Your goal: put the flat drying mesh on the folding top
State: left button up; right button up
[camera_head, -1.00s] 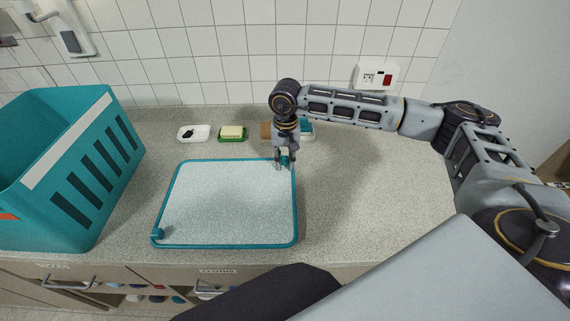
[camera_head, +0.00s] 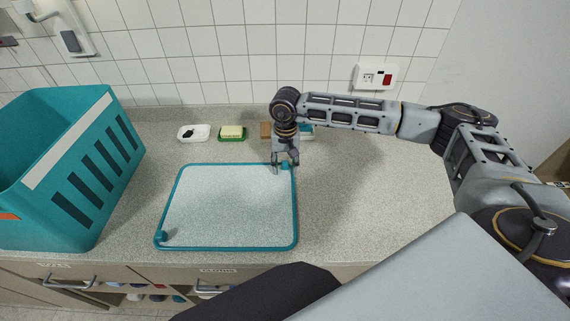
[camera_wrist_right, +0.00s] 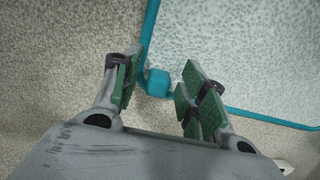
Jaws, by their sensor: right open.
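The flat drying mesh (camera_head: 228,207) is a pale panel with a teal rim and teal corner blocks. It lies flat on the speckled counter in the head view. My right gripper (camera_head: 285,168) is at its far right corner, pointing down, open. In the right wrist view, the gripper (camera_wrist_right: 158,95) has its green-padded fingers apart, on either side of the mesh's teal corner block (camera_wrist_right: 158,82), not closed on it. The mesh panel also shows at upper right there (camera_wrist_right: 230,55). I cannot identify a folding top in these views. My left gripper is not in view.
A teal slotted crate (camera_head: 75,170) stands at the left of the counter (camera_head: 350,200). A white dish (camera_head: 193,133), a green dish with a yellow block (camera_head: 232,133) and a brown block (camera_head: 265,130) sit along the back. The counter to the right is clear.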

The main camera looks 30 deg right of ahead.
jog(key=shift+r, duration=0.15)
jog(key=shift+r, duration=0.5)
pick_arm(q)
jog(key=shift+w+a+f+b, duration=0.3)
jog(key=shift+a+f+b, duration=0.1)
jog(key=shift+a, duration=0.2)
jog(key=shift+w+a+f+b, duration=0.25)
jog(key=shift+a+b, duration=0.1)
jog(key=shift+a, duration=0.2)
pick_arm(e)
notch_tip(320, 180, up, 11)
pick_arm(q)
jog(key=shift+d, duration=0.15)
pick_arm(e)
jog(key=shift+f, duration=0.1)
